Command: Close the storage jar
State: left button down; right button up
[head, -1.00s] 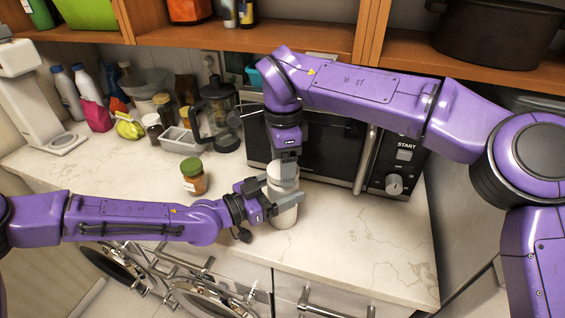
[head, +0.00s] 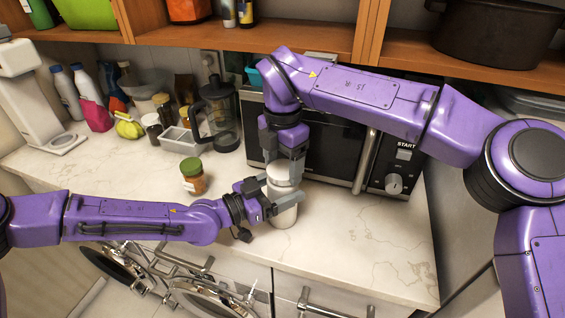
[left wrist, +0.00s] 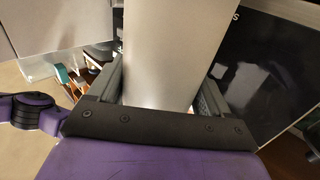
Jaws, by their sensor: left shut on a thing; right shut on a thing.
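The white storage jar (head: 283,214) stands upright near the front of the counter, before the microwave. My left gripper (head: 266,201) is shut around the jar's body from the left. In the left wrist view the jar's pale side (left wrist: 168,60) fills the space between the fingers. My right gripper (head: 285,164) points down from above and is shut on the jar's white lid (head: 284,176). The lid is at the top of the jar; its seating is partly hidden by the fingers.
A small jar with a green lid (head: 193,176) stands left of the storage jar. The black microwave (head: 330,150) is close behind. A coffee press (head: 216,118) and several bottles stand at the back left. The counter (head: 370,240) is clear at the front right.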

jog(key=o, duration=1.2)
jog(key=shift+c, duration=0.2)
jog(key=shift+r, duration=0.1)
jog(key=shift+r, duration=2.15)
jog(key=shift+c, duration=0.3)
jog(key=r, duration=0.1)
jog(key=a+r+n+t, duration=0.1)
jog(key=w+r+n, duration=0.1)
jog(key=shift+w+a+t+y, duration=0.1)
jog(key=shift+a+t+y, duration=0.2)
jog(key=shift+a+y, duration=0.1)
jog(key=n, duration=0.2)
jog(key=shift+r+n, duration=0.2)
jog(key=shift+n, duration=0.2)
jog(key=n, duration=0.5)
jog(key=shift+d+r+n, duration=0.1)
jog(key=shift+r+n, duration=0.25)
jog(key=shift+n, duration=0.05)
jog(key=n, duration=0.4)
jog(key=shift+s+d+f+n+g+h, duration=0.2)
jog(key=shift+s+d+n+g+h, duration=0.1)
jog(key=shift+s+d+g, duration=0.1)
jog(key=n, duration=0.4)
jog(key=shift+s+d+f+g, duration=0.1)
jog(key=shift+s+d+g, duration=0.15)
jog(key=shift+d+g, duration=0.15)
